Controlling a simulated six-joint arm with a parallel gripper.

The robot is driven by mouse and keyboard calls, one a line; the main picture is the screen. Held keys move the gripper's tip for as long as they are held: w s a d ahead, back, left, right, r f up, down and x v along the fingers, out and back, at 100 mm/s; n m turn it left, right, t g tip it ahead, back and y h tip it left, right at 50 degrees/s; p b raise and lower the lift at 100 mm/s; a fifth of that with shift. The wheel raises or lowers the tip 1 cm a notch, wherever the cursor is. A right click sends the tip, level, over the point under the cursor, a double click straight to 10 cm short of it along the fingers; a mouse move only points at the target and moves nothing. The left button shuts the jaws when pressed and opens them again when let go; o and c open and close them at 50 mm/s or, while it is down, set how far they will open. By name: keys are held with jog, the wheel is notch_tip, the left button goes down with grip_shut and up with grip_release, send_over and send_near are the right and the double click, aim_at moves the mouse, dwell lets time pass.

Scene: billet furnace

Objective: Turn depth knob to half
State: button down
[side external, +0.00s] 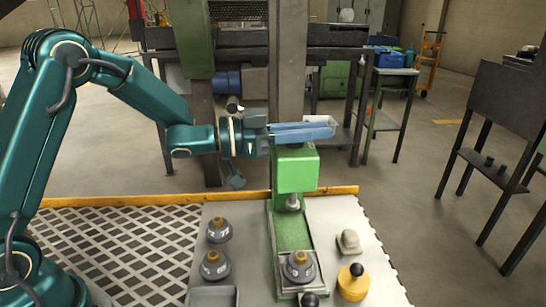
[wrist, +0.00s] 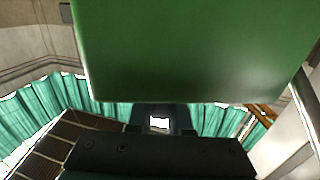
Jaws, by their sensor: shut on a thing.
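A green press (side external: 295,172) stands on the grey plate, with its block-like head at the top of the green column. My gripper (side external: 303,132) reaches in from the left, level, with its blue jaws across the top of this head. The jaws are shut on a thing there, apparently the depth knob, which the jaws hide. I cannot read its angle. In the wrist view a large green face (wrist: 195,50) fills the upper part. The dark jaws of my gripper (wrist: 158,122) lie below it, with a small bright gap.
Two dark round pieces with brass tops (side external: 215,265) stand left of the press, and a similar one (side external: 299,268) sits on its base. A yellow piece with a black ball (side external: 353,283) and a grey lump (side external: 348,241) are right. A steel post (side external: 288,60) rises behind.

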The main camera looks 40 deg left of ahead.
jog(key=shift+m+g+h, duration=0.6)
jog(key=shift+h, duration=0.1)
jog(key=shift+s+d, duration=0.1)
jog(key=c, duration=0.8)
grip_release()
jog(key=shift+c, duration=0.2)
jog(key=shift+v, duration=2.6)
